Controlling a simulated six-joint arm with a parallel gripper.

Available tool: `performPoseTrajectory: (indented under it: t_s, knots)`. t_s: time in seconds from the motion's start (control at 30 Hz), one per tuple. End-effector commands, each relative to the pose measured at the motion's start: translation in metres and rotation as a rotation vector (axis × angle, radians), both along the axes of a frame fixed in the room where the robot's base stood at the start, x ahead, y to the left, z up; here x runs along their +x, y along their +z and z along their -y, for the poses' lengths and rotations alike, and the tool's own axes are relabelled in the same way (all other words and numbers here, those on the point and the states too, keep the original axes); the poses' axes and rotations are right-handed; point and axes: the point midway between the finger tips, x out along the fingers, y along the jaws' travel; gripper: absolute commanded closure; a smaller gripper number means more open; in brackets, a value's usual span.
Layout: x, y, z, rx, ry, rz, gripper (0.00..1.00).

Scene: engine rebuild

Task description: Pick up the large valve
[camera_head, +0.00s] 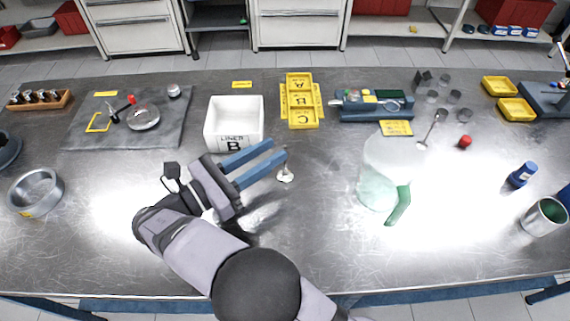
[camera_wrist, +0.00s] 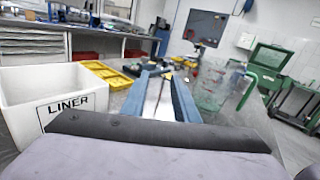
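A grey metal valve-like part (camera_head: 432,128), with a thin stem and a round head, is right of centre behind the clear jug. A small pale metallic piece (camera_head: 285,175) shows just below my gripper's fingertips; I cannot tell what it is or whether it touches a finger. My gripper (camera_head: 278,150) reaches right above the table, its two blue fingers apart with a visible gap. The wrist view also shows the parted fingers (camera_wrist: 159,75), with no clearly held part between them. My gripper is well left of the valve-like part.
A clear jug with a green handle (camera_head: 385,175) stands between my gripper and the valve-like part. A white liner bin (camera_head: 234,140) and yellow lettered trays (camera_head: 300,102) are behind my gripper. A red cap (camera_head: 465,142) and blue bottle (camera_head: 522,174) are at right.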

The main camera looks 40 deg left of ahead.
Motion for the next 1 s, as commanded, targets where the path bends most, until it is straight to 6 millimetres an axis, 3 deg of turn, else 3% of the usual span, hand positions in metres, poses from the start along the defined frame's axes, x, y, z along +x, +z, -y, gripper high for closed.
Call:
performPoseTrajectory:
  t_s: [0.37, 0.87, 1.0]
  knots:
    - [0.007, -0.012, 0.013, 0.089, -0.05, -0.012, 0.73]
    - [0.032, -0.011, 0.017, 0.087, -0.049, -0.013, 0.73]
    - [0.048, -0.008, 0.018, 0.085, -0.051, -0.012, 0.73]
